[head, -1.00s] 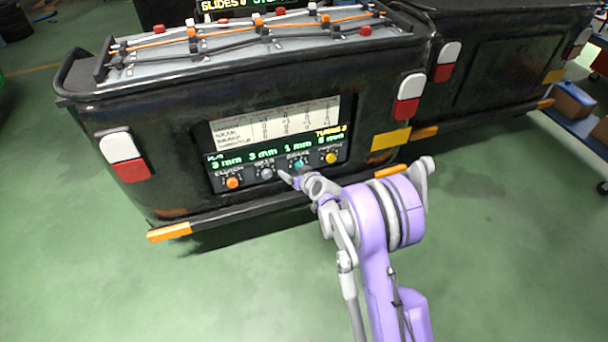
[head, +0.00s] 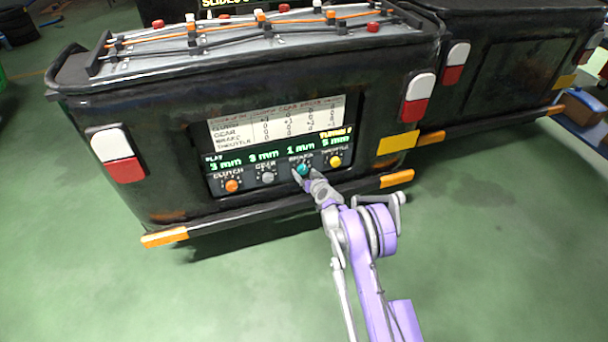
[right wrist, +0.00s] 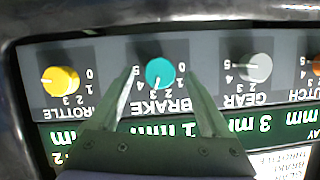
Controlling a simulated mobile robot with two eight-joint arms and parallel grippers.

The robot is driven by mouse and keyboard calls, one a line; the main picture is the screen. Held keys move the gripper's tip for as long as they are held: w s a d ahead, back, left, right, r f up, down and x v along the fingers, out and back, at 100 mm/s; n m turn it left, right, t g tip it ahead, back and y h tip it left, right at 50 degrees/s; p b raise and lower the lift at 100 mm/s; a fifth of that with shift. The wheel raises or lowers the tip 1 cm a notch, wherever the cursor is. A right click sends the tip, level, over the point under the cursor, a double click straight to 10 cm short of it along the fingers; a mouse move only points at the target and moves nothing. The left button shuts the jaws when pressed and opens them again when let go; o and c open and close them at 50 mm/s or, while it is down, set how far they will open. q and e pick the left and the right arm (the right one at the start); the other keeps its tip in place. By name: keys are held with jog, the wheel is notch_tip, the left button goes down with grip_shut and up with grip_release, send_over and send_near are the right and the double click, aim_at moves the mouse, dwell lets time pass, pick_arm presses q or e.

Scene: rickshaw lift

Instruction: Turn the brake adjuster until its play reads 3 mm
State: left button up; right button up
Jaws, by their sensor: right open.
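The teal brake adjuster (head: 303,169) is a round knob on the dark rear panel. It also shows in the right wrist view (right wrist: 160,72), upside down, with a small white pointer mark aimed roughly toward the display. The display above it in the head view reads 1 mm (head: 301,146) for brake. My right gripper (head: 304,175) is open at the brake knob. In the right wrist view its fingers (right wrist: 162,76) stand one on each side of the knob, with visible gaps. My left gripper is not in view.
The orange clutch knob (head: 232,186) and grey gear knob (head: 268,178) sit left of brake; the yellow throttle knob (head: 335,161) sits right. Clutch and gear read 3 mm. A chart (head: 277,122) is above. An orange-ended bumper (head: 397,179) runs below the panel.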

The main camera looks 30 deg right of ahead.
jog(key=shift+w+d+f, duration=0.1)
jog(key=shift+w+f, duration=0.15)
jog(key=shift+w, duration=0.4)
grip_shut()
